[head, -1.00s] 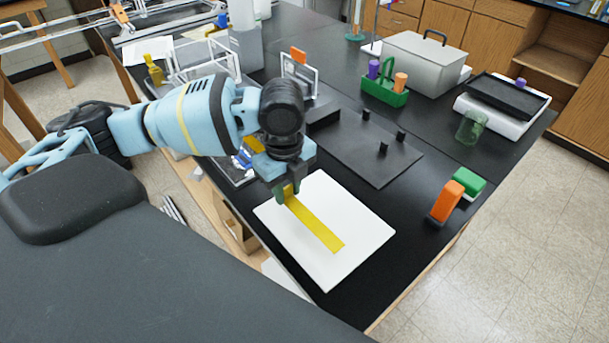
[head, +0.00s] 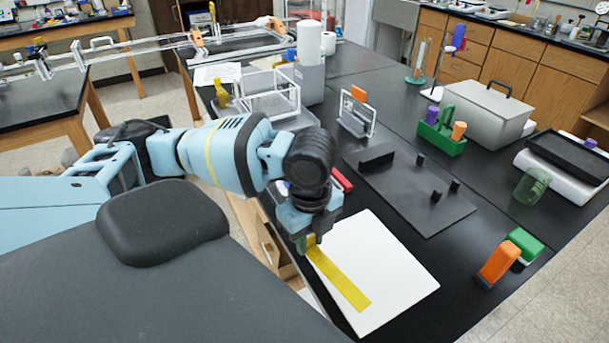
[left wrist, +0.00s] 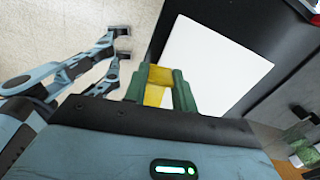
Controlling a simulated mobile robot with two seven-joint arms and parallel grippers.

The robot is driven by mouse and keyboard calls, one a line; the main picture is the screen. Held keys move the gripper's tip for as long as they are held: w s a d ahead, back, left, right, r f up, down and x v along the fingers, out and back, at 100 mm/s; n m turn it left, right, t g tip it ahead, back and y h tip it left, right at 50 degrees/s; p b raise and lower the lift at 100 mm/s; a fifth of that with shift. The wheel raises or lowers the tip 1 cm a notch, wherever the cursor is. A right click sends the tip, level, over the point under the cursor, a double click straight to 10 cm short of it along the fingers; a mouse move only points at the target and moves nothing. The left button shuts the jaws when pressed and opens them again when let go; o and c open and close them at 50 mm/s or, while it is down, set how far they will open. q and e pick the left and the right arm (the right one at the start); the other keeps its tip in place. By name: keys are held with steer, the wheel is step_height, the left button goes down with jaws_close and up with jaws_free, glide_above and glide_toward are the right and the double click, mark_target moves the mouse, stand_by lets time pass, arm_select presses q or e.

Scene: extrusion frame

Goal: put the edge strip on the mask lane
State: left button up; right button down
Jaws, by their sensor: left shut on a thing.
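The edge strip (head: 343,281) is a long, flat yellow bar. My left gripper (head: 307,244) is shut on its far end in the head view. From there the strip reaches toward the viewer over the left part of a white board (head: 390,262). I cannot tell whether it touches the board or is just above it. In the left wrist view the yellow strip (left wrist: 157,85) shows between the two green fingers (left wrist: 160,92), beside the white board (left wrist: 215,65). I cannot make out a separately marked mask lane on the board. My right gripper is out of view.
A dark plate with upright pegs (head: 412,190) lies behind the board. An orange block (head: 499,262) and a green block (head: 525,244) stand to the right. A green caddy (head: 442,131) and a grey box (head: 483,112) are farther back. Bare black bench lies right of the board.

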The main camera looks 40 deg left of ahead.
mark_target(335, 270)
arm_select(q)
steer(key=n, duration=0.2)
steer(key=d+n, duration=0.1)
steer(key=n, duration=0.1)
steer(key=w+d+n, duration=0.1)
steer(key=shift+n, duration=0.4)
steer(key=n, duration=0.2)
steer(key=d+n, duration=0.1)
steer(key=n, duration=0.1)
steer(key=shift+w+d+r, duration=0.1)
steer(key=shift+w, duration=0.2)
steer(key=n, duration=0.2)
steer(key=d+n, duration=0.1)
steer(key=n, duration=0.2)
steer(key=shift+w+d+r+n, duration=0.1)
steer(key=shift+w+d+n, duration=0.25)
steer(key=shift+d+n, duration=0.05)
steer(key=n, duration=0.1)
steer(key=d+n, duration=0.1)
steer(key=n, duration=0.2)
steer(key=shift+w+d+r+n, duration=0.1)
steer(key=shift+w+d+n, duration=0.1)
steer(key=shift+w+n, duration=0.1)
steer(key=shift+a, duration=0.15)
